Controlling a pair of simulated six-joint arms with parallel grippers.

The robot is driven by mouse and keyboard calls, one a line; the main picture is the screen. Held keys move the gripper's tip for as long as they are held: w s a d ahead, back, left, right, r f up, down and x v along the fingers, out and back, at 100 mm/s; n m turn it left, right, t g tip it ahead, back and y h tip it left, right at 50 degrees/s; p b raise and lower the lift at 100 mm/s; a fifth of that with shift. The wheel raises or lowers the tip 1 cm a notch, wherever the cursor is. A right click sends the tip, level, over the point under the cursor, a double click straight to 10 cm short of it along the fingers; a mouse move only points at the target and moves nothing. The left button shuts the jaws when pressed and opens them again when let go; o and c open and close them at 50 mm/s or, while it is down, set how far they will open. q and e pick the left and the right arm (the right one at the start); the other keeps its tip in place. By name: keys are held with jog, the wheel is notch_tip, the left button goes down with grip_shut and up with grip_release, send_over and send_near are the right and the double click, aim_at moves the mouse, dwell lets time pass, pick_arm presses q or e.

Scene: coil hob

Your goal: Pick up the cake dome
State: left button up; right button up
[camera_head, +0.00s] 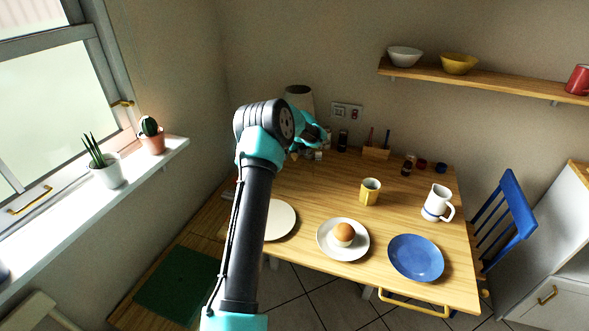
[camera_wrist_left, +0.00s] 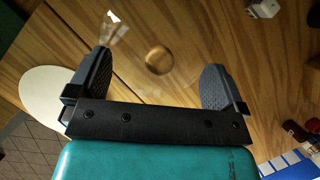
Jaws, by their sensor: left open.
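The cake dome (camera_wrist_left: 158,61) shows in the left wrist view as a round brass-coloured knob with a faint, see-through body around it on the wooden table. The dome's outline is hard to make out. My left gripper (camera_wrist_left: 158,72) is open, with one finger on each side of the knob and a gap to both; it holds nothing. In the head view my left arm reaches over the table and its gripper (camera_head: 312,135) is partly hidden by its own wrist. I cannot make out the dome there. My right gripper is in neither view.
A white plate (camera_head: 281,220) lies partly behind my arm. Small jars (camera_head: 407,165) stand near the wall. The table's middle has free room.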

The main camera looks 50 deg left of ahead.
pick_arm(q)
jog(key=shift+x, duration=1.25)
